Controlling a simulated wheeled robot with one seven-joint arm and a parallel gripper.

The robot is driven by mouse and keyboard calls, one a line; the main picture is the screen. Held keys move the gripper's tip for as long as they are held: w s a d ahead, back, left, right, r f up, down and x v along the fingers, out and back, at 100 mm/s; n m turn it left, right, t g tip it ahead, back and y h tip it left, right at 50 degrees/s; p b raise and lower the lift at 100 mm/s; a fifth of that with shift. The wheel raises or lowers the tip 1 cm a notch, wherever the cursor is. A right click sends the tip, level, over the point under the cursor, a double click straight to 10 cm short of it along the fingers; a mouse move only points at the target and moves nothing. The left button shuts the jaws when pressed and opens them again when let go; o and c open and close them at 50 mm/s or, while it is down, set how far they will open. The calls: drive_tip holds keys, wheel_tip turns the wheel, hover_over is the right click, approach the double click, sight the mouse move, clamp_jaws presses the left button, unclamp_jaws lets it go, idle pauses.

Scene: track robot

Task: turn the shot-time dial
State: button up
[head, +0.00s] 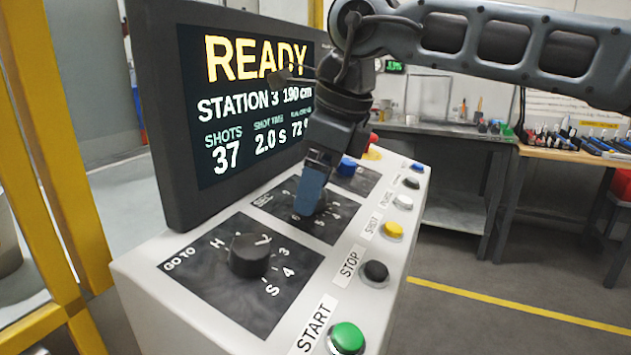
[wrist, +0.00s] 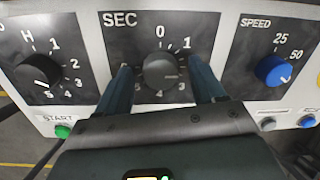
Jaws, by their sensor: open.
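The shot-time dial is the dark round knob (wrist: 160,71) on the SEC panel in the middle of the wrist view. Numbers ring it, and its light mark points to the right. My gripper (wrist: 159,68) is open, with one blue-grey finger on each side of the knob. Whether the fingers touch it, I cannot tell. In the head view my gripper (head: 309,196) reaches down to the SEC panel and mostly hides this knob. The screen (head: 250,110) reads READY, STATION 3, and SHOT TIME 2.0 S.
The black GO TO knob (head: 250,255) is nearer on the console. The blue SPEED knob (wrist: 273,70) is on the other side. A green START button (head: 347,338), black STOP button (head: 375,271) and yellow button (head: 393,230) line the console's edge. The screen stands close behind my gripper.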

sight(330, 216)
drive_tip(key=v, duration=0.7)
drive_tip(key=shift+r, duration=0.35)
drive_tip(key=shift+d, duration=0.1)
